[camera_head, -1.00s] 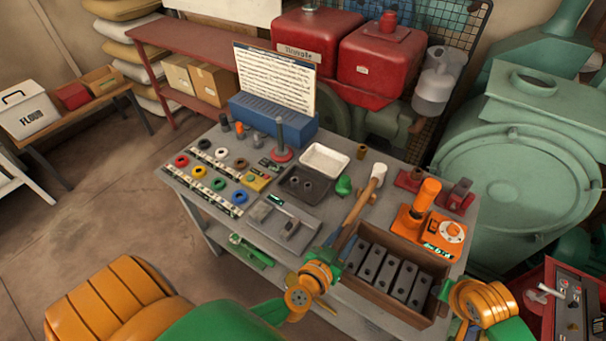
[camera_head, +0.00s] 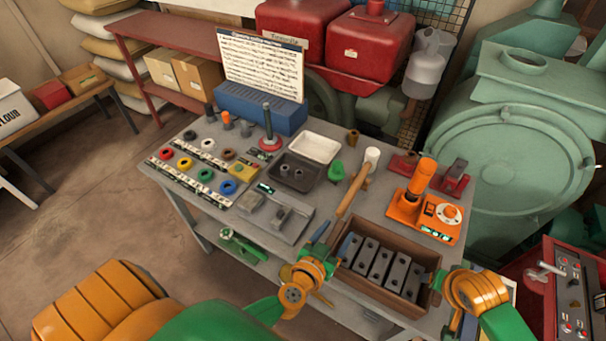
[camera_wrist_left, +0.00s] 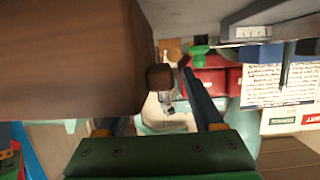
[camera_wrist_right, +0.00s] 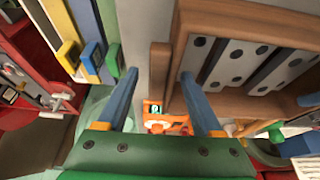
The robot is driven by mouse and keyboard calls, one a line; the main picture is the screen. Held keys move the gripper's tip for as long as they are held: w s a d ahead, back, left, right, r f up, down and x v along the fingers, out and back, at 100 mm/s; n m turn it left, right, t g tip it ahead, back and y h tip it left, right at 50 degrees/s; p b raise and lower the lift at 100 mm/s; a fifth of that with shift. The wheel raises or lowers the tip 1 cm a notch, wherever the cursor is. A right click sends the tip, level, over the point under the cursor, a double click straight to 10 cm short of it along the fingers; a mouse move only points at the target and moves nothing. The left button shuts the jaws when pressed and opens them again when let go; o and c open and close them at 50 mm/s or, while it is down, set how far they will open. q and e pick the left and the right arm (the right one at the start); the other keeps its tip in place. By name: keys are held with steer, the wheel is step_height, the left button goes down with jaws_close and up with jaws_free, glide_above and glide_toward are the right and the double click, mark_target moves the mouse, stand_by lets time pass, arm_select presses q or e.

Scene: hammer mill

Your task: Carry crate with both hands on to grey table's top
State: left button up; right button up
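The crate (camera_head: 383,291) is a brown open wooden box holding several grey metal blocks with holes. It sits at the front right of the grey table's top (camera_head: 305,247); I cannot tell if its whole base rests there. My left gripper (camera_head: 318,245) is at the crate's left end. In the left wrist view, its open blue fingers stand either side of a small brown handle (camera_wrist_left: 160,77) beside the crate wall (camera_wrist_left: 75,60). My right gripper (camera_wrist_right: 159,75) is at the right end, open, with a wooden handle bar (camera_wrist_right: 160,68) between its fingers and gaps beside it.
A hammer with a wooden handle (camera_head: 352,190) lies just behind the crate. An orange device (camera_head: 424,211) stands behind its right part. Trays (camera_head: 297,172), coloured rings and a blue card holder (camera_head: 260,112) fill the table's back and left. A red control box (camera_head: 565,290) stands at right.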

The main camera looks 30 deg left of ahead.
arm_select(q)
steer(key=shift+s+r, duration=0.1)
steer(key=shift+r, duration=0.05)
arm_select(e)
steer(key=shift+s+r, duration=0.1)
arm_select(q)
steer(key=shift+s, duration=0.3)
arm_select(e)
steer(key=shift+s+a+r, duration=0.1)
steer(key=shift+r, duration=0.15)
arm_select(q)
steer(key=v, duration=1.1)
arm_select(e)
steer(key=v, duration=1.1)
steer(key=shift+r, duration=0.25)
arm_select(q)
steer(key=shift+s+r, duration=0.15)
arm_select(e)
steer(key=shift+s, duration=0.1)
